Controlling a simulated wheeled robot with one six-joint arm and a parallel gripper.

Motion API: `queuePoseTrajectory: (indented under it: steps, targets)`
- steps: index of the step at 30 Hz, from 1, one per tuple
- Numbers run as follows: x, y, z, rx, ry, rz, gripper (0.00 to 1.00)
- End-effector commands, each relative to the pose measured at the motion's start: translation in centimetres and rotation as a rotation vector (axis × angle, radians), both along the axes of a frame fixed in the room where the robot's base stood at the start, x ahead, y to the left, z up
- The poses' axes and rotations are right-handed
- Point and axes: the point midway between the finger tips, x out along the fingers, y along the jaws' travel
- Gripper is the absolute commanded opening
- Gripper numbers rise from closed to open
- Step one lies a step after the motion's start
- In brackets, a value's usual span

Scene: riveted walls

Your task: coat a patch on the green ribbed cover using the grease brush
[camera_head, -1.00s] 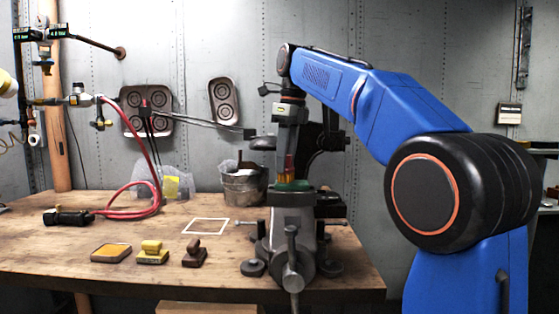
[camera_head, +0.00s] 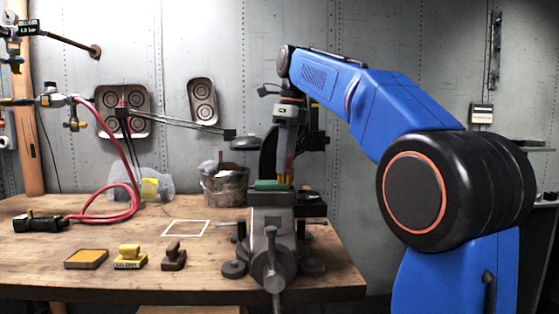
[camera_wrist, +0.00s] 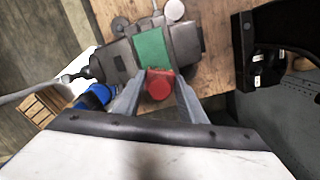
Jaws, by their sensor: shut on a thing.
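The green ribbed cover (camera_head: 271,185) lies clamped on top of the grey vise (camera_head: 272,212) at the bench's right end. It also shows in the wrist view as a green rectangle (camera_wrist: 152,50). My gripper (camera_head: 289,154) is above the cover's right end and points down. It is shut on the grease brush (camera_head: 284,178), whose red top (camera_wrist: 158,84) shows between the fingers (camera_wrist: 158,76) in the wrist view. The bristles are at or just above the cover's right end. I cannot tell whether they touch. No grease coat is visible on the cover.
A bucket (camera_head: 226,187) stands behind the vise, left of my gripper. A white square outline (camera_head: 186,228), a yellow-topped pad (camera_head: 87,259), a yellow stamp (camera_head: 130,257) and a brown stamp (camera_head: 174,256) are on the bench. A red hose (camera_head: 100,216) lies at the left.

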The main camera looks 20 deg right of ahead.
Motion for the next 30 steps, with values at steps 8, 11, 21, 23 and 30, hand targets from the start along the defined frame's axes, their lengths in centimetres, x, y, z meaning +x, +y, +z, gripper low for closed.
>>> queuePoseTrajectory:
  steps: [8, 11, 21, 23, 30]
  targets:
    - [0.2, 0.5, -0.2, 0.000, 0.001, 0.000, 0.09]
    - [0.4, 1.1, -0.2, 0.000, 0.001, 0.001, 0.09]
    - [1.2, 3.4, -0.1, 0.000, 0.002, 0.002, 0.09]
    - [1.2, 3.6, 0.0, 0.001, 0.002, 0.001, 0.09]
    - [1.4, 4.3, 0.0, 0.001, 0.001, 0.001, 0.09]
